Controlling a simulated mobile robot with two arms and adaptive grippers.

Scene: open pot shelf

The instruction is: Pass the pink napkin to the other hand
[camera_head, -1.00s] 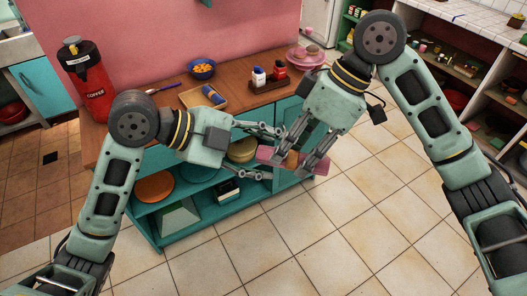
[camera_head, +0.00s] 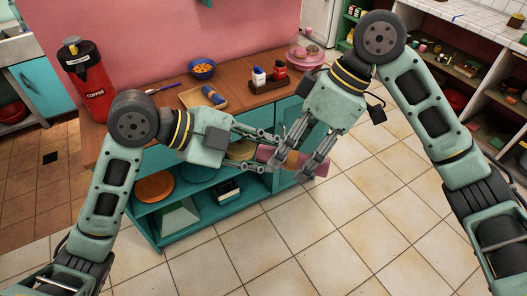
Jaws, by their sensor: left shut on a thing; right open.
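The pink napkin (camera_head: 320,169) is a roll with pink ends and an orange-brown middle, held in the air in front of the low teal shelf unit. My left gripper (camera_head: 269,153) comes in from the left and is shut on its left end. My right gripper (camera_head: 292,170) reaches down from the upper right. Its fingers are open and straddle the middle of the napkin, hiding part of it. I cannot tell whether they touch it.
The teal shelf unit (camera_head: 160,229) with a wooden top stands just behind. On it are a red coffee flask (camera_head: 92,90), a blue bowl (camera_head: 202,70), a tray (camera_head: 190,98), a bottle caddy (camera_head: 268,85) and pink dishes (camera_head: 305,58). The tiled floor (camera_head: 350,235) is clear.

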